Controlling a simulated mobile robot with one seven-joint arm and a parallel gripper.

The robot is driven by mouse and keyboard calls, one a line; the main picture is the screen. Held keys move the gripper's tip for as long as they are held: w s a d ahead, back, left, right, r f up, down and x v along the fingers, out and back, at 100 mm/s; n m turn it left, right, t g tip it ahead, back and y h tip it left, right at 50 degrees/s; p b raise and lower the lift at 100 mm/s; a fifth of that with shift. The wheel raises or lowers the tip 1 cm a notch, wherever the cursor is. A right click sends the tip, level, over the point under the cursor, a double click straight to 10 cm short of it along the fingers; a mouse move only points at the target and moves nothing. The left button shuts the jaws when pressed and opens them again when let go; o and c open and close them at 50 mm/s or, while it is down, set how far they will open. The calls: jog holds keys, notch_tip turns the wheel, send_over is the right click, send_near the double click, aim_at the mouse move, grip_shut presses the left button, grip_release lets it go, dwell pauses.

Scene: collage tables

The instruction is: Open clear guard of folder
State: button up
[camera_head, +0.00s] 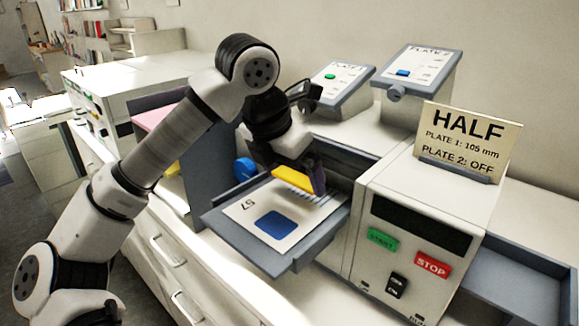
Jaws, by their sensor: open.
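The folder is the white and grey machine with a control front (415,245) and a grey feed tray (285,262) on its left. A sheet marked 57 with a blue rectangle lies on the tray. I cannot make out the clear guard itself. A yellow bar (293,180) shows above the back of the sheet; I cannot tell whether it belongs to the guard. My gripper (312,178) is open and points down beside the yellow bar, above the back right of the sheet. Whether it touches the bar is not clear. My arm hides part of the machine behind.
A grey output tray (520,285) lies at the right. A HALF sign (467,140) stands on the machine. Two tilted plate units, one marked by a green piece (330,76) and one by a blue piece (403,72), stand behind. A blue round knob (245,169) is left of the tray.

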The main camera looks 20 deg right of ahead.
jog(key=c, duration=1.1)
jog(key=shift+r, duration=0.8)
jog(key=w+d+r, duration=0.2)
jog(key=d+r, duration=0.1)
jog(key=r, duration=0.5)
jog(key=shift+d+r, duration=0.15)
jog(key=shift+r, duration=0.05)
jog(key=shift+w+d+r, duration=0.2)
jog(key=shift+w+d, duration=0.05)
jog(key=shift+w, duration=0.05)
grip_shut()
jog(key=c, duration=0.9)
grip_release()
jog(key=shift+d+f, duration=0.15)
jog(key=shift+o, duration=1.1)
jog(key=o, duration=0.5)
jog(key=shift+a, duration=0.2)
jog(key=shift+c, duration=0.2)
jog(key=o, duration=1.3)
